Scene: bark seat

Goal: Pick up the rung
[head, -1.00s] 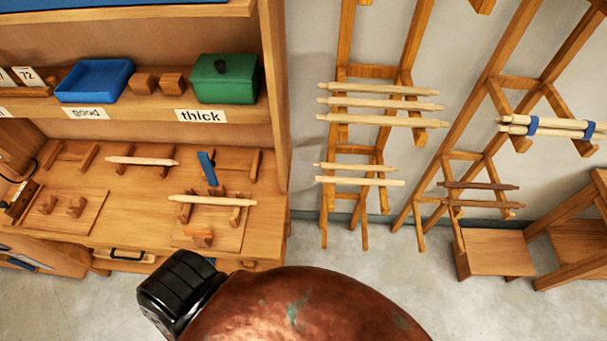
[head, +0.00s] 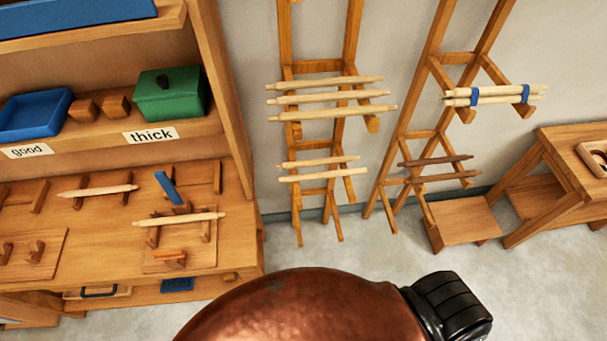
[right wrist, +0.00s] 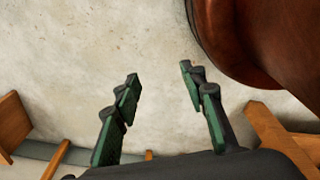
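Several rungs are in the head view, and I cannot tell which one the task means. One pale rung (head: 179,219) lies across wooden supports at the front of the workbench, and another pale rung (head: 98,191) lies behind it to the left. Pale rungs (head: 325,98) rest on the pegs of a wall rack, with shorter ones (head: 318,161) below. Dark rungs (head: 435,161) rest on the rack to the right, under a blue-banded pale bundle (head: 493,95). My right gripper (right wrist: 158,85) is open and empty above bare floor in the right wrist view. My left gripper is not in view.
The workbench (head: 110,255) fills the left side. Its shelf holds a blue tray (head: 35,115), a green lidded box (head: 172,95) and wooden blocks. A blue object (head: 168,187) stands near the front rung. A low stool-like stand (head: 545,180) is at right.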

